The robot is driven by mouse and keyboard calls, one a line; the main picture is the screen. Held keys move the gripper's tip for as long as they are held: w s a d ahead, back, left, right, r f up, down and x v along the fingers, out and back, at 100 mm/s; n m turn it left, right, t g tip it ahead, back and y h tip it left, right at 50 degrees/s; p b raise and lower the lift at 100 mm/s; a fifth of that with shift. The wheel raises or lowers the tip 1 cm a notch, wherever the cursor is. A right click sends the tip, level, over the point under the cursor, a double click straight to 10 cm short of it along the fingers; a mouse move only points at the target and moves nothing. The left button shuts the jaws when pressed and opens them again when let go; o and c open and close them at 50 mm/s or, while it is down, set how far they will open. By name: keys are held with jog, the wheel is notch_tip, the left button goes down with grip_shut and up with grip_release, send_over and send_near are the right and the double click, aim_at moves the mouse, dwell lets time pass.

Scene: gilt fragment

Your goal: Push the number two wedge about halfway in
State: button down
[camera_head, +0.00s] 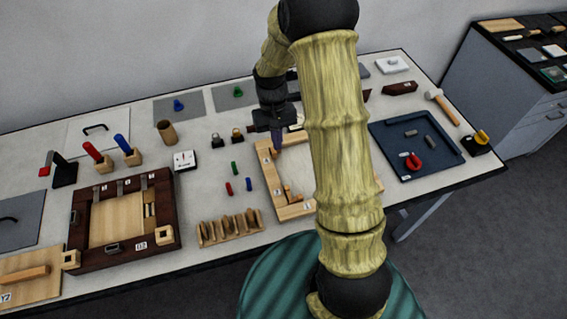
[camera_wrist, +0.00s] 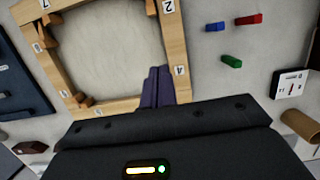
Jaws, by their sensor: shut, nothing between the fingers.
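The light wooden frame (camera_head: 269,178) lies on the table and also shows in the wrist view (camera_wrist: 110,107). Its rails carry printed numbers, and small brown wedges sit along its inner edges. The wedge beside the number 2 (camera_wrist: 151,7) is at the top edge of the wrist view, partly cut off, so its depth cannot be told. My gripper (camera_wrist: 158,76) is shut and empty, its dark fingers at the inner side of the rail near the number 4. In the head view my gripper (camera_head: 276,142) is over the frame's far left corner. My arm hides the frame's right part.
Small red, green and blue pegs (camera_head: 234,168) lie left of the frame. A slotted wooden rack (camera_head: 230,228) and a dark wooden frame (camera_head: 166,237) stand further left. A blue tray (camera_head: 440,165) is on the right. Bare table surrounds the pegs.

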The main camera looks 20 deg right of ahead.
aim_at(287, 190)
jog(key=shift+w, duration=0.2)
jog(key=p+x, duration=0.2)
jog(key=x, duration=0.8)
jog(key=shift+s, duration=0.15)
jog(key=s+p, duration=0.2)
jog(key=s, duration=0.1)
jog(key=shift+s+d+r, duration=0.1)
jog(key=shift+s+r, duration=0.05)
jog(key=shift+s, duration=0.35)
